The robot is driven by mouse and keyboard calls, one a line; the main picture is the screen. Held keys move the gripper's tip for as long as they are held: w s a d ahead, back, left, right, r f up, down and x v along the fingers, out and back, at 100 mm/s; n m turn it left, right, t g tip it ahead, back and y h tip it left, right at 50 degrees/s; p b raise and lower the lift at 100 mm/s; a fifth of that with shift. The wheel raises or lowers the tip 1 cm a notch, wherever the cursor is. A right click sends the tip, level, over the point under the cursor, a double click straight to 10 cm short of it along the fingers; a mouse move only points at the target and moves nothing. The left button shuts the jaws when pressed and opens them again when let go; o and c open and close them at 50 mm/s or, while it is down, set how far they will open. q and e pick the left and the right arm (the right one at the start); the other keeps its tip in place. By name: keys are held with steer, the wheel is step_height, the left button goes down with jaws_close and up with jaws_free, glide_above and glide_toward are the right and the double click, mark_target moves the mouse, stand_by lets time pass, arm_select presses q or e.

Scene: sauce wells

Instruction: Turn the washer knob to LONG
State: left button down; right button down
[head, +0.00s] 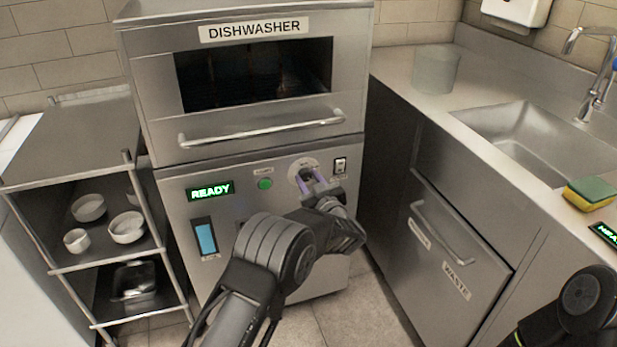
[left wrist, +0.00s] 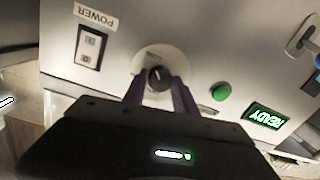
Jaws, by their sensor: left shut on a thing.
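The washer knob (left wrist: 159,76) is dark and sits on a pale round dial plate (left wrist: 176,57) on the dishwasher's front panel. My left gripper (head: 314,180) reaches up to the panel, and its purple fingers are shut on the knob. In the left wrist view the two fingertips (left wrist: 159,82) lie on either side of the knob. The head view shows the dial plate (head: 300,163) partly behind the fingers. The dial's markings are too small to read, so the knob's setting cannot be told. My right gripper is out of view.
The dishwasher (head: 240,160) panel has a READY display (head: 210,191), a green button (head: 265,184) and a POWER switch (head: 340,166). The bar handle (head: 262,130) is above. A shelf (head: 70,150) with bowls stands left; a waste drawer (head: 440,240) and sink (head: 535,140) are right.

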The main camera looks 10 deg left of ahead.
arm_select(q)
steer(key=shift+m, duration=0.5)
steer(key=c, duration=1)
jaws_free()
steer(key=shift+s, duration=0.1)
steer(key=v, duration=0.7)
steer(key=shift+s+d+p, duration=0.25)
steer(key=shift+p, duration=0.05)
steer(key=shift+f, duration=0.15)
